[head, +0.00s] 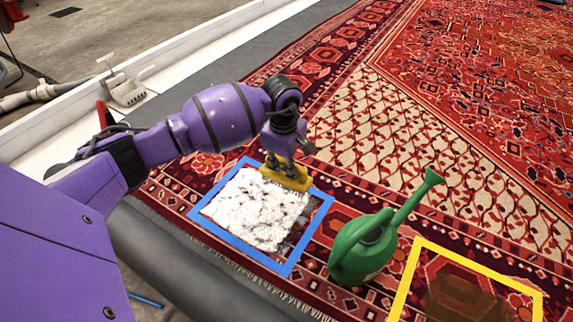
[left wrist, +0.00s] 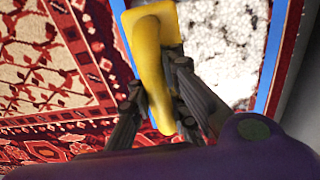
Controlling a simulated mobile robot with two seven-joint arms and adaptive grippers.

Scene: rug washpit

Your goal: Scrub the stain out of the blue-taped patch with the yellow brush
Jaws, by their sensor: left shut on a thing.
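The blue-taped patch (head: 281,269) lies on the red rug and is mostly covered with white foam (head: 250,208). Dark rug shows through at its lower right corner and in small spots. My left gripper (head: 284,166) is shut on the yellow brush (head: 288,179), at the patch's upper right edge. In the left wrist view the brush (left wrist: 150,50) stands between the two fingers, beside the foam (left wrist: 222,40) and across the blue tape (left wrist: 268,65). Any stain under the foam is hidden. My right gripper is not in view.
A green watering can (head: 366,246) stands on the rug just right of the blue patch. A yellow-taped patch (head: 480,260) with a brown stain (head: 462,297) lies right of the can. A white pit ledge (head: 190,52) runs behind. The rug's beige field (head: 410,140) is clear.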

